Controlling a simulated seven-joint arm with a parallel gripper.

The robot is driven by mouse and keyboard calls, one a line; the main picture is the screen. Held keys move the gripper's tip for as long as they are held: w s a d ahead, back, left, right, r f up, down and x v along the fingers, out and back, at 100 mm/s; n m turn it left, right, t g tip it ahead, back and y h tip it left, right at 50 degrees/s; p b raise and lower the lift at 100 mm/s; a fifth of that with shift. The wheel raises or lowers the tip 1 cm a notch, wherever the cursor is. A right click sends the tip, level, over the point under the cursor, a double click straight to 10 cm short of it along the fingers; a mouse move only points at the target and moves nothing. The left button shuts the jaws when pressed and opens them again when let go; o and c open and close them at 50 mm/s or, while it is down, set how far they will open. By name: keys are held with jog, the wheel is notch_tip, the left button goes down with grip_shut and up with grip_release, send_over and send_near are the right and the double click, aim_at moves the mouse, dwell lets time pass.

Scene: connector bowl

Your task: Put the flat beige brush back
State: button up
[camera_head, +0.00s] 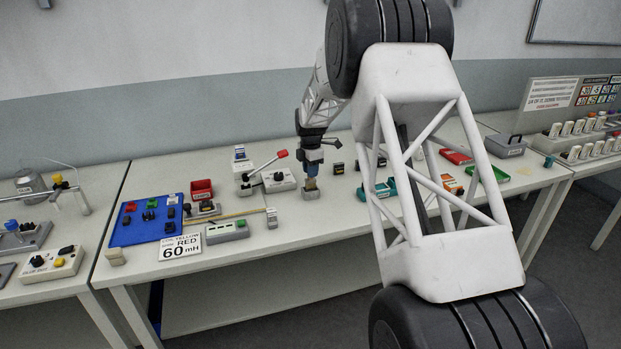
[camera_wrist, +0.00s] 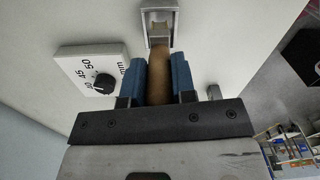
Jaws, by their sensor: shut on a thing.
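My gripper (camera_head: 312,168) points down over the middle of the bench. In the wrist view its two blue fingers (camera_wrist: 159,82) are shut on the flat beige brush (camera_wrist: 159,65), which lies between them. The brush also shows as a tan piece below the fingers in the head view (camera_head: 310,184). Its far end is at the opening of a small grey holder (camera_wrist: 160,14). The same holder (camera_head: 311,194) stands on the bench under the gripper. I cannot tell how deep the brush sits in it.
A white dial box (camera_wrist: 92,68) with a black knob is beside the fingers. A lever with a red end (camera_head: 281,154) is left of my gripper. A blue mat (camera_head: 128,231) with small parts lies farther left.

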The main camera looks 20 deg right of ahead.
jog(key=shift+f, duration=1.6)
jog(key=shift+f, duration=0.1)
jog(key=o, duration=0.9)
notch_tip(320, 180, up, 12)
jog(key=shift+r, duration=0.15)
